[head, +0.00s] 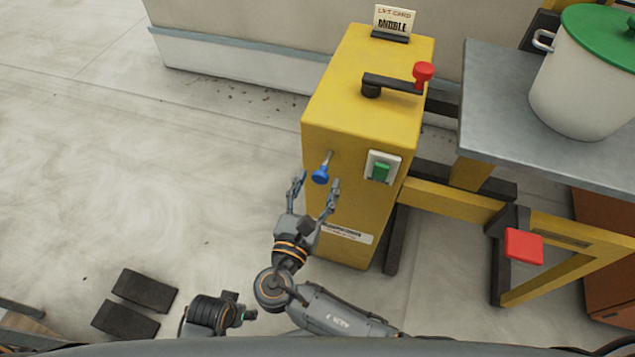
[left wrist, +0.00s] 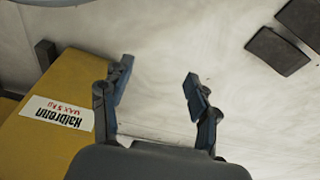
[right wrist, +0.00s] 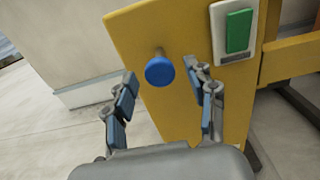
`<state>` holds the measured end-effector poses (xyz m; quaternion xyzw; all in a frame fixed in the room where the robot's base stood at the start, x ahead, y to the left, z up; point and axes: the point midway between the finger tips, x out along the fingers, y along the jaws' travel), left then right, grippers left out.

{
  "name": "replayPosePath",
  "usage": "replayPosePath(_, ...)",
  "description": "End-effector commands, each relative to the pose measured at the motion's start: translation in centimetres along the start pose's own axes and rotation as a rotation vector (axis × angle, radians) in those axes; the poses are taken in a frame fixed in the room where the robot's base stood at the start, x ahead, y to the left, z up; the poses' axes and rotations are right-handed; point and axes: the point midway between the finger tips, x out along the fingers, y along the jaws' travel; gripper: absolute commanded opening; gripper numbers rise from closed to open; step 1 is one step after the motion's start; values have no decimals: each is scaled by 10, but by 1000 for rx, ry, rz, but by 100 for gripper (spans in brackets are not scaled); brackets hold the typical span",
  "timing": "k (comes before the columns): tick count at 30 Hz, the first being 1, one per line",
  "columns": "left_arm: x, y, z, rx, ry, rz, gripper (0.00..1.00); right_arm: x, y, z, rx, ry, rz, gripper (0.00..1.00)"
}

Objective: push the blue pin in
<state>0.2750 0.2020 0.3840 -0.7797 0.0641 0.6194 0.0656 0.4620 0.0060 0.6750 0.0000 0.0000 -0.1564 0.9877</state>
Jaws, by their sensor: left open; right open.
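The blue pin (head: 320,175) is a round blue knob on a thin metal shaft, standing out from the front face of the yellow box (head: 368,90). My right gripper (head: 317,185) is open, with its fingertips on either side of the knob in the head view. In the right wrist view the blue pin (right wrist: 159,70) shows just beyond and between the open fingers (right wrist: 160,78), apart from them as far as I can tell. My left gripper (head: 245,307) is low in the head view; the left wrist view shows it open and empty (left wrist: 158,75).
A green switch (head: 381,171) sits right of the pin. A red-knobbed lever (head: 423,75) and a card (head: 394,20) are on top of the box. A grey table (head: 490,100) with a white pot (head: 580,95) stands right. Dark blocks (head: 145,290) lie on the floor at left.

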Motion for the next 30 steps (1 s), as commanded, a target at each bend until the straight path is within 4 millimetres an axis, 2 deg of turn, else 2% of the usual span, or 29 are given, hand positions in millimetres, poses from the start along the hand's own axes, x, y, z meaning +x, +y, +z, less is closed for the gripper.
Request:
replayPosePath(4, -2, 0, -2, 0, 3, 0, 60, 7, 0, 0, -1, 0, 0, 56)
replayPosePath(11, -3, 0, 0, -1, -4, 0, 60, 8, 0, 0, -1, 1, 0, 56)
replayPosePath(14, -3, 0, 2, -1, -6, 0, 60, 7, 0, 0, -1, 1, 0, 39)
replayPosePath(18, -3, 0, 4, -1, -7, 0, 60, 7, 0, 0, -1, 1, 0, 11)
replayPosePath(20, -3, 0, 3, -1, -6, 0, 60, 7, 0, 0, 0, 1, 0, 0)
replayPosePath(27, -4, 0, 2, -1, 0, 0, 60, 11, 0, 1, -1, 0, 0, 0)
replayPosePath(30, 9, -2, 6, 1, -7, -2, 60, 22, 0, 2, -3, -2, 0, 0)
